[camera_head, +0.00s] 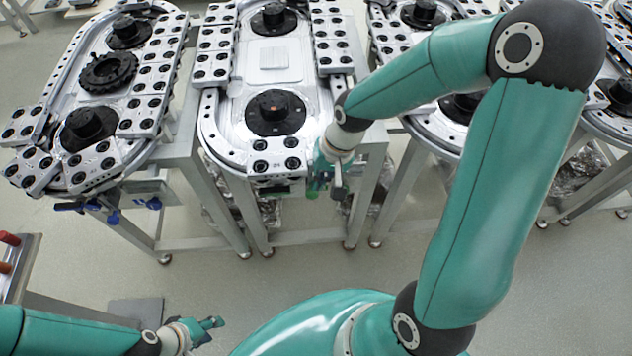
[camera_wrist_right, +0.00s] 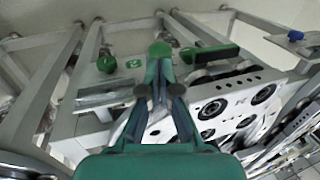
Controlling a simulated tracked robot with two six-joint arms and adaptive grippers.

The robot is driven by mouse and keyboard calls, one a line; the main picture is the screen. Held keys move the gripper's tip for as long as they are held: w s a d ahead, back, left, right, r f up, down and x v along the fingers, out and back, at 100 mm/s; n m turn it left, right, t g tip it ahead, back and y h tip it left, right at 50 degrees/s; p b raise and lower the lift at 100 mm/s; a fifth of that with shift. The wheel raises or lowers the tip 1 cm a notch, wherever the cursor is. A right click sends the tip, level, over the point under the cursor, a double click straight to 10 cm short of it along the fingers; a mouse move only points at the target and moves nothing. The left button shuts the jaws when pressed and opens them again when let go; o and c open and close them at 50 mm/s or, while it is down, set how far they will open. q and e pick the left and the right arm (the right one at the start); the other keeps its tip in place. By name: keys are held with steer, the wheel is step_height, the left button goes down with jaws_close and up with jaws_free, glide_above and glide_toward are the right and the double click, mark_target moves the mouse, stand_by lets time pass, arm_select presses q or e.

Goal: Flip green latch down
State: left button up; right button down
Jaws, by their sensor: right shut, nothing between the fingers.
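My right gripper (camera_head: 320,180) is at the front right corner of the middle ring track. In the right wrist view its fingers (camera_wrist_right: 159,72) are shut with nothing between them, the tips close to a round green knob (camera_wrist_right: 160,48). Whether they touch it I cannot tell. A dark green bar-shaped handle (camera_wrist_right: 210,54) lies just right of the tips and a second green knob (camera_wrist_right: 107,63) is to the left. Which part is the latch itself is unclear. My left gripper (camera_head: 211,328) is low in the head view, away from the tracks; its finger opening is too small to judge.
The middle ring track (camera_head: 225,130) stands on a metal frame with legs. A left track (camera_head: 60,110) has blue handles (camera_head: 110,214) on its front edge. Another track (camera_head: 440,125) stands to the right, partly behind my right arm. The floor in front is mostly clear.

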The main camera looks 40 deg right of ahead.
steer(key=shift+x, duration=1.05)
step_height(320, 180, down, 7)
steer(key=b, duration=0.7)
steer(key=shift+s+f, duration=0.1)
steer(key=shift+s, duration=0.05)
